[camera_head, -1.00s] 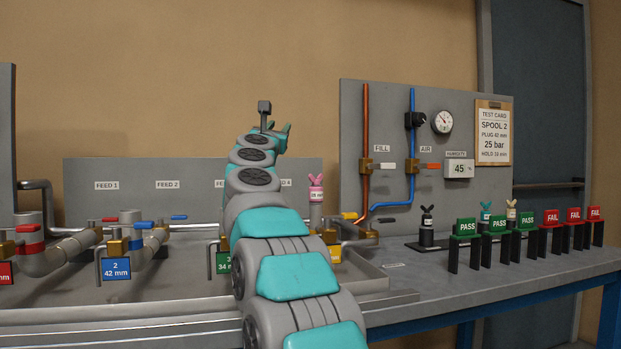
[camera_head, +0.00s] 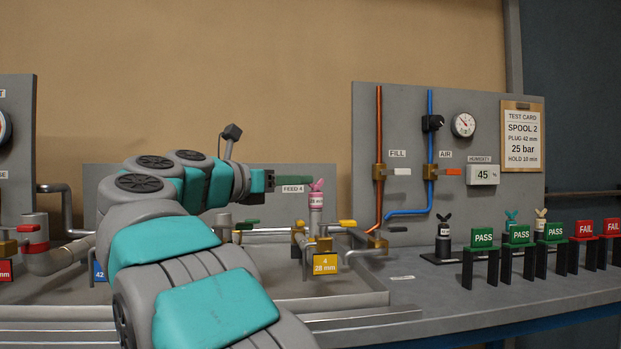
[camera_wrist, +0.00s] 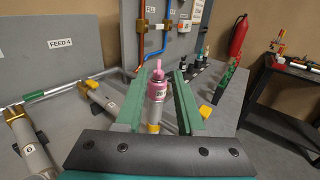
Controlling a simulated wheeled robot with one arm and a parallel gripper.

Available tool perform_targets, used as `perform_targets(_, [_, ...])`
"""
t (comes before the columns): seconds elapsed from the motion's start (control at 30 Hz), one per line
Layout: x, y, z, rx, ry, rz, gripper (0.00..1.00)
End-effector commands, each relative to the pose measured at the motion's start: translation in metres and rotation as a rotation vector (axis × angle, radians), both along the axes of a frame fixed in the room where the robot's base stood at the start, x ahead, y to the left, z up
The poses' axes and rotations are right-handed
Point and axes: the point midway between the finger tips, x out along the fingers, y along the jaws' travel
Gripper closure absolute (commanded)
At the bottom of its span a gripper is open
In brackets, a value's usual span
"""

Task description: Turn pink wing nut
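The pink wing nut (camera_head: 316,185) tops a pink plug with a white label, upright at the feed 4 pipe on the bench. In the wrist view the pink wing nut (camera_wrist: 158,68) appears centred between my two green fingers, standing upright. My gripper (camera_head: 302,182) is open and points right, level with the wing nut and just left of it. In the wrist view my gripper (camera_wrist: 159,78) has a finger on each side of the plug, with gaps. I see no contact; the lower plug is partly hidden by the gripper's dark bar.
A yellow-handled valve (camera_head: 347,223) and a yellow 28 mm tag (camera_head: 325,264) are close below. The grey fill and air panel (camera_head: 400,110) stands behind to the right. A black wing-nut plug (camera_head: 444,240) and several PASS and FAIL stands are farther right.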

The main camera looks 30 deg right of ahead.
Motion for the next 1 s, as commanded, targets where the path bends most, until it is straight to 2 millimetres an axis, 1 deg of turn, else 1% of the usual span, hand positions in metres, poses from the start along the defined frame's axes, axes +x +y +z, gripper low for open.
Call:
perform_targets(0.03, [0.003, -0.009, 0.002, 0.0, 0.001, -0.003, 0.62])
perform_targets(0.1, [0.007, -0.019, 0.002, 0.0, 0.001, -0.002, 0.62])
perform_targets(0.3, [0.015, -0.039, 0.001, -0.001, 0.0, -0.001, 0.62])
perform_targets(0.43, [0.018, -0.044, 0.001, -0.002, -0.001, 0.002, 0.62])
perform_targets(0.67, [0.018, -0.045, 0.0, -0.002, -0.001, 0.003, 0.62])
perform_targets(0.77, [0.018, -0.045, 0.0, -0.002, -0.001, 0.002, 0.72])
perform_targets(1.0, [0.018, -0.045, 0.0, -0.001, 0.0, 0.002, 0.98])
